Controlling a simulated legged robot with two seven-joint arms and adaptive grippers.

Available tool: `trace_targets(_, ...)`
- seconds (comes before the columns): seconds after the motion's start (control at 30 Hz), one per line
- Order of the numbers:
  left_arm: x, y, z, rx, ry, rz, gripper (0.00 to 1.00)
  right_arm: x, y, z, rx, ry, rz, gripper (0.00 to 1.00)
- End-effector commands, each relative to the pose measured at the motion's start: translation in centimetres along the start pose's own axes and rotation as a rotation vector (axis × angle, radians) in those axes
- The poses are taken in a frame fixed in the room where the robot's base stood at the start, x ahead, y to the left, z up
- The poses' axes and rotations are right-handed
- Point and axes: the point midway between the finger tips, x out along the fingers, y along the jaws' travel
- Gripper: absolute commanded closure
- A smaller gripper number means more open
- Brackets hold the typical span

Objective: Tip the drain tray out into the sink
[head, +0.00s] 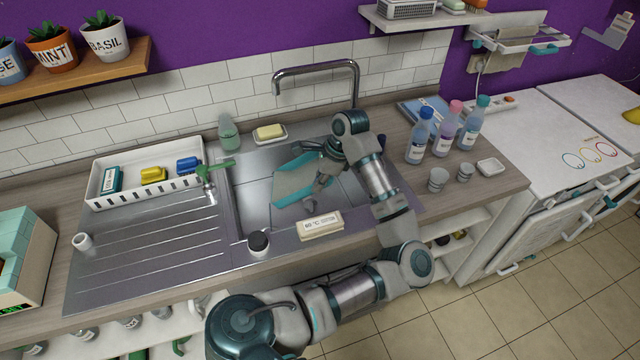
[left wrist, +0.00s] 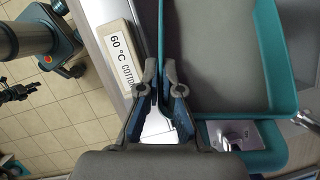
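The drain tray (head: 292,181), grey inside with teal walls, is over the sink (head: 253,196) in the head view. It looks tilted there, though the angle is hard to judge. In the left wrist view the tray (left wrist: 225,60) fills the upper right, with its teal side wall running between my fingertips. My left gripper (head: 320,183) is at the tray's right end; in the wrist view the gripper (left wrist: 160,70) is closed on that wall. I cannot tell whether water is in the tray. My right gripper does not show.
A white label block (head: 320,225) lies on the sink's front edge, near a dark-topped jar (head: 258,243). The faucet (head: 315,70) arches behind the sink. A white basket (head: 147,200) stands left and bottles (head: 443,140) stand right. The ribbed drainboard (head: 140,255) is mostly clear.

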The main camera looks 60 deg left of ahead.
Motion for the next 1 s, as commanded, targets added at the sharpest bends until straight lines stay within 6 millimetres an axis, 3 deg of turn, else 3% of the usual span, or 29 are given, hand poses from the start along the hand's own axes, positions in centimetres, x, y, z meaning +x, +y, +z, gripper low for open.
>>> trace_targets(1.0,-0.44,-0.02,0.69,-0.001,0.054,-0.001,1.0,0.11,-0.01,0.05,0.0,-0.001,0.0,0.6)
